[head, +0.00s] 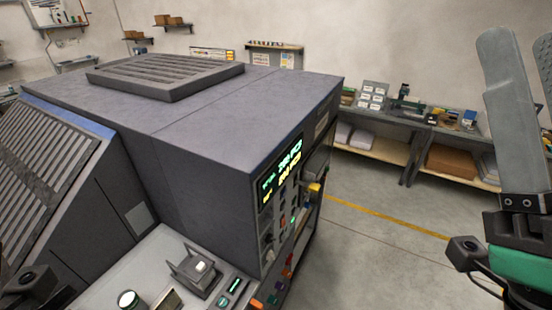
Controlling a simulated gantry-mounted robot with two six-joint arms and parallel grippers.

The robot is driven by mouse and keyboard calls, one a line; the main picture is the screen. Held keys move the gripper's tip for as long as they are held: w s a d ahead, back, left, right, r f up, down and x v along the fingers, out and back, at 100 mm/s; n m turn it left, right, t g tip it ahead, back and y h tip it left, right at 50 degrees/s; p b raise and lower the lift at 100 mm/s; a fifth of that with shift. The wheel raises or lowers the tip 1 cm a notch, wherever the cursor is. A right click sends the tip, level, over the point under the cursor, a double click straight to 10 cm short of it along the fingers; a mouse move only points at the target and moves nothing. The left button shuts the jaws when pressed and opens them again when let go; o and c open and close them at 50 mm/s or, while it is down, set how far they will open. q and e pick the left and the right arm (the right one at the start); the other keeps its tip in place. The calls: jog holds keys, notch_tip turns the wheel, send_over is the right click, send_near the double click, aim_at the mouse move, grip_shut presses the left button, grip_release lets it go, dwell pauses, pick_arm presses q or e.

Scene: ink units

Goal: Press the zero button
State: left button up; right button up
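The dark grey machine (215,130) fills the left and middle of the head view. Its end face carries a control panel with a lit display (283,175) in green and yellow digits. Small buttons and knobs (285,218) sit below and beside the display. They are seen at a steep angle and their labels are too small to read, so I cannot tell which is the zero button. My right gripper (522,45) is raised at the right edge, apart from the machine, with a gap between its grey fingers. My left gripper's fingers are not in view.
A light ledge (120,272) at the machine's front holds a white round button (128,299) and a small bracket (196,268). Coloured buttons (273,299) line its right end. Workbenches (410,125) stand along the back wall. Open floor (375,250) lies right of the machine.

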dwell(0.3)
grip_shut()
dwell(1.6)
